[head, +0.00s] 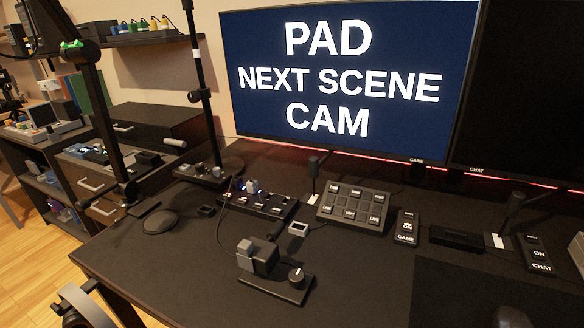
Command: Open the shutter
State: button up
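No part that I can name for sure as the shutter shows in the head view. A dark stand pole (204,90) rises from the desk and carries a small dark fitting (194,97) with an orange mark; I cannot tell whether this has a shutter. A small device with grey and black blocks (258,257) and a knob (296,277) sits on the near part of the desk. My gripper is not in view.
A large monitor (345,75) reads "PAD NEXT SCENE CAM". The dark desk (170,270) holds a button pad (353,205), a switch box (262,204), a GAME switch (406,227) and an ON/CHAT switch (538,254). A thick dark post (98,110) stands at left. The desk's near left is clear.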

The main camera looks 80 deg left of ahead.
aim_at(246, 248)
jog(key=u, duration=2.1)
jog(key=j+z, duration=0.4)
jog(key=k+j+z, duration=0.1)
jog(key=j+z, duration=0.3)
jog(key=j, duration=0.2)
jog(key=k+j+z, duration=0.1)
jog(key=k, duration=0.35)
